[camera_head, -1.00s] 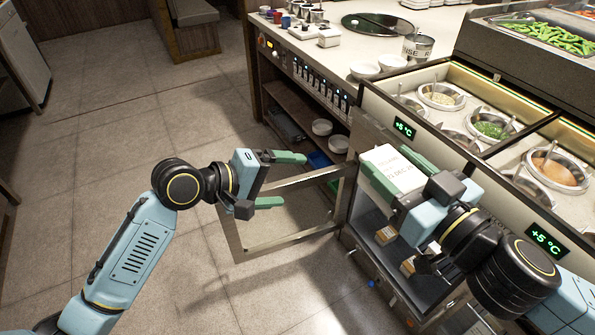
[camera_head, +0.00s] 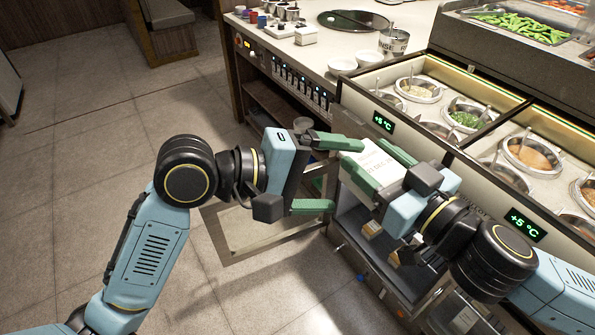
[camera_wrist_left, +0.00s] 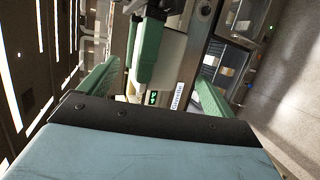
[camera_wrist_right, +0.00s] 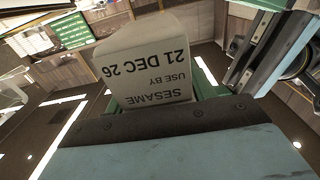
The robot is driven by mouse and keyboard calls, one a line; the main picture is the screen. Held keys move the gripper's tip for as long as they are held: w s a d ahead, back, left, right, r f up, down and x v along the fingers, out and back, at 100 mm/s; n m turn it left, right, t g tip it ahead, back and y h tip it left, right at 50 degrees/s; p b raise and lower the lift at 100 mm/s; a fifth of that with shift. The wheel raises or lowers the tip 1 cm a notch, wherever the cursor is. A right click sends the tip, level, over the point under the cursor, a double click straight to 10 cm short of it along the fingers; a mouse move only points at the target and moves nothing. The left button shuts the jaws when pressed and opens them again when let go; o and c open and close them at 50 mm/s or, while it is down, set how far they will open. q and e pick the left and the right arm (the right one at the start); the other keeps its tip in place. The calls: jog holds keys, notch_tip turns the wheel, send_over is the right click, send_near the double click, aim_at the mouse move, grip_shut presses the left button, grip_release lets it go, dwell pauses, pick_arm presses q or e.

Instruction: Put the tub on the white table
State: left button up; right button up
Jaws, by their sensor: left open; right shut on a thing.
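The tub (camera_head: 377,160) is a white box in the head view. In the right wrist view the tub (camera_wrist_right: 155,60) shows the print "SESAME, USE BY 21 DEC 26". My right gripper (camera_head: 364,156) is shut on it, with green fingers on two sides, and holds it up in front of the chilled counter. My left gripper (camera_head: 332,175) is open and empty, just left of the tub, its fingers pointing towards it. I cannot tell from these views whether they touch. I cannot make out a separate white table.
The counter (camera_head: 352,45) has a pale top with bowls and a dark round plate. Sauce wells (camera_head: 467,118) with spoons lie to the right. Below the tub is an open compartment with small boxes (camera_head: 371,229). Its open glass door (camera_head: 240,240) stands below my left gripper.

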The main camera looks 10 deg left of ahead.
pick_arm(q)
jog(key=shift+x, duration=2.1)
jog(key=shift+f, duration=0.1)
jog(key=c, duration=1.2)
jog(key=shift+c, duration=1)
pick_arm(e)
jog(key=o, duration=0.9)
jog(key=shift+r, duration=0.1)
pick_arm(q)
jog(key=c, duration=0.5)
pick_arm(e)
jog(key=o, duration=0.4)
jog(key=shift+c, duration=0.2)
